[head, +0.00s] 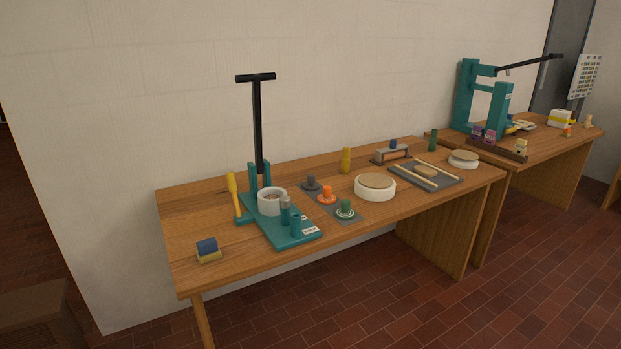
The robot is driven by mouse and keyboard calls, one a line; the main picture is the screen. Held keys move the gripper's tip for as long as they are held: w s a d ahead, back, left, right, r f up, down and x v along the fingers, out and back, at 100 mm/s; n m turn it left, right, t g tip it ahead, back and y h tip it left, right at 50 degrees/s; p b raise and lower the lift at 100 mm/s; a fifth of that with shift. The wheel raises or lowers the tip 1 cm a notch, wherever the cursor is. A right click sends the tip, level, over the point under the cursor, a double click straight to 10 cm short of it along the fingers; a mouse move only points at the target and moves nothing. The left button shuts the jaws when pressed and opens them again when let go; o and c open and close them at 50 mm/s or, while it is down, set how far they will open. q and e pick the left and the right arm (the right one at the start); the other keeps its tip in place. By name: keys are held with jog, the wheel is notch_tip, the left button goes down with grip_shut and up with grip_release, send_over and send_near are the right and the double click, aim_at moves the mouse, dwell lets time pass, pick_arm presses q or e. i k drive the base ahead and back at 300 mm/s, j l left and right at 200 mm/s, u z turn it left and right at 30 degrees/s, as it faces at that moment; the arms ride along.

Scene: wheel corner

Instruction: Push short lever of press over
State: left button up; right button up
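A teal press (290,236) stands on the near table, left of the middle. Its tall black T-handled lever (257,125) is nearly upright at the back. A short yellow lever (234,196) rises from the press's left side, near upright and leaning slightly left. A white ring-shaped cup (271,202) and small teal and grey cylinders (296,222) sit on the base. A second, larger teal press (467,95) with a long black arm (527,63) stands on the far table. Neither of my grippers is in view.
A blue and yellow block (208,250) lies near the near table's (187,215) left front edge. Coloured pegs, a round white pot (375,188) and a dark board (425,176) stand right of the near press. Bare tabletop lies left of the yellow lever. A wall runs behind.

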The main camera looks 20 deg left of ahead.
aim_at(230, 177)
jog(key=j+z, duration=0.15)
jog(key=z, duration=0.3)
jog(key=j+z, duration=0.15)
jog(key=z, duration=0.3)
jog(key=j+z, duration=0.15)
jog(key=z, duration=0.3)
jog(key=k+j+z, duration=0.15)
jog(key=j+z, duration=0.3)
jog(key=k+j+z, duration=0.15)
jog(key=z, duration=0.35)
jog(key=k+j+z, duration=0.25)
jog(key=z, duration=0.2)
jog(key=k+j+z, duration=0.2)
jog(key=z, duration=0.3)
jog(key=k+z, duration=0.45)
jog(key=k+j+u, duration=0.1)
jog(key=k+u, duration=0.3)
jog(key=k+j+u, duration=0.2)
jog(key=k+u, duration=0.25)
